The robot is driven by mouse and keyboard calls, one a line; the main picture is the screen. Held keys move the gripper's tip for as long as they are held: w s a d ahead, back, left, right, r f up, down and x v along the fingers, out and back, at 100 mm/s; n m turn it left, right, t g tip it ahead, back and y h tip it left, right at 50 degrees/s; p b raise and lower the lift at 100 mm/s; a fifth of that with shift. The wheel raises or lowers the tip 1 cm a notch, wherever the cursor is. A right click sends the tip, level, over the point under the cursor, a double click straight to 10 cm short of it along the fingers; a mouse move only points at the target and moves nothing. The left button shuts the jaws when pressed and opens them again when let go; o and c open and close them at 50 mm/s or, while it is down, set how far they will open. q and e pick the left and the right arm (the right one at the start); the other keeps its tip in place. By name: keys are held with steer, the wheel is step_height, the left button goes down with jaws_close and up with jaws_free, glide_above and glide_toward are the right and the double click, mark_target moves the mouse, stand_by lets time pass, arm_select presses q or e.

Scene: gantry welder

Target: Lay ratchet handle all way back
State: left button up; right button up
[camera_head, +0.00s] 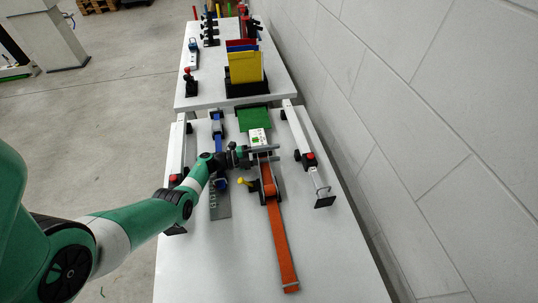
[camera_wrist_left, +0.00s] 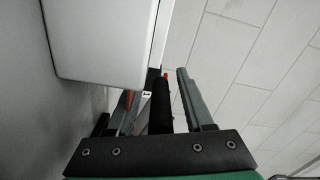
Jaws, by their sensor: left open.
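The ratchet (camera_head: 269,186) sits on the white table with an orange strap (camera_head: 281,243) running from it toward the front. My left gripper (camera_head: 278,152) is just behind the ratchet body, with its two fingers pointing right and apart. In the left wrist view a dark bar (camera_wrist_left: 160,105) lies between the open fingers of the left gripper (camera_wrist_left: 162,100). It looks like the ratchet handle, but I cannot tell whether the fingers touch it. The gripper and arm partly hide the handle in the head view. My right gripper is in neither view.
A white box with a green mark (camera_head: 257,137) and a green plate (camera_head: 254,118) stand behind the gripper. A clamp bar with a red part (camera_head: 310,160) is to the right, and a grey ruler-like strip (camera_head: 220,205) to the left.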

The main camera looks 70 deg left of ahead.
arm_select(q)
steer(key=r+p, duration=0.4)
steer(key=r, duration=0.1)
steer(key=shift+s+d+r, duration=0.1)
steer(key=shift+s+d, duration=0.2)
steer(key=shift+d, duration=0.05)
steer(key=s+d+r+p, duration=0.7)
steer(key=s+d+p, duration=0.1)
steer(key=d, duration=0.2)
steer(key=shift+s+r+p, duration=0.2)
steer(key=shift+r+p, duration=0.1)
steer(key=shift+r, duration=0.05)
steer(key=shift+c, duration=0.4)
